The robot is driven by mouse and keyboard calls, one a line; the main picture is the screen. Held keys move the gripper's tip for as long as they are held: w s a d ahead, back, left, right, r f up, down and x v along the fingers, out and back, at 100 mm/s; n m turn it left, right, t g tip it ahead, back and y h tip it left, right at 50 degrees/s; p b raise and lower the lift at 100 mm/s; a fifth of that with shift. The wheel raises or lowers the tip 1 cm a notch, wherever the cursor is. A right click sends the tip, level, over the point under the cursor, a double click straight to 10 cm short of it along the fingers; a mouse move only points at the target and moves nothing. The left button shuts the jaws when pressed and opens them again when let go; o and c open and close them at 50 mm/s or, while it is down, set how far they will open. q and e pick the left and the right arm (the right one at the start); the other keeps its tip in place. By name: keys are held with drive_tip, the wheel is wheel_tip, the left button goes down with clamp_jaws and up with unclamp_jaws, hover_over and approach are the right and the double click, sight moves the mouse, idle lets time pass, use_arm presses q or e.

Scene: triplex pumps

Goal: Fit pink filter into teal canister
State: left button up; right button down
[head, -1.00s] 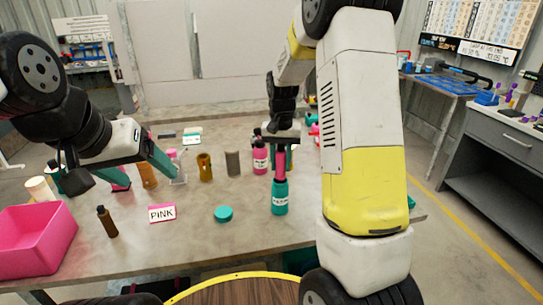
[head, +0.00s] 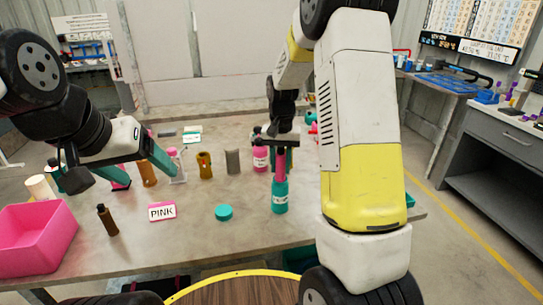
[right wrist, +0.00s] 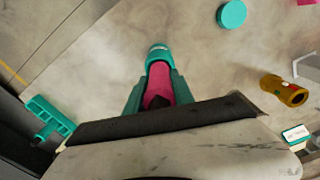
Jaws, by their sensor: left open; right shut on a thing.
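The teal canister (head: 280,200), with a white label, stands upright on the table right of centre. The pink filter (head: 281,172) is upright at the canister's mouth, in line with it; its lower end is hidden, so how deep it sits cannot be told. My right gripper (head: 281,152) is shut on the filter from above. The right wrist view shows the filter (right wrist: 158,82) between the teal fingers, with the canister's rim (right wrist: 158,50) beyond. My left gripper (head: 120,172) is open over the table's left part, away from the canister.
A teal round lid (head: 224,212) lies left of the canister. A PINK sign (head: 162,212), a brown bottle (head: 107,220) and a pink bin (head: 38,238) are at the left. A pink bottle (head: 260,159), a grey cylinder (head: 232,161) and a brass part (head: 205,165) stand behind.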

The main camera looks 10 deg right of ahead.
sight(281, 149)
drive_tip(key=shift+f, duration=1.2)
drive_tip(key=c, duration=1)
unclamp_jaws()
drive_tip(key=shift+r, duration=0.1)
drive_tip(key=shift+r, duration=3.85)
drive_tip(key=shift+r, duration=0.1)
drive_tip(key=s+r+n+t+y, duration=0.2)
drive_tip(key=s+r+t, duration=0.1)
drive_tip(key=s+r, duration=0.85)
drive_tip(key=s+a+r+n+t, duration=0.1)
drive_tip(key=s+a+n+t, duration=0.1)
drive_tip(key=s, duration=1.1)
drive_tip(key=shift+a+r+t, duration=0.15)
drive_tip(key=shift+r+t, duration=0.25)
drive_tip(key=shift+t, duration=0.2)
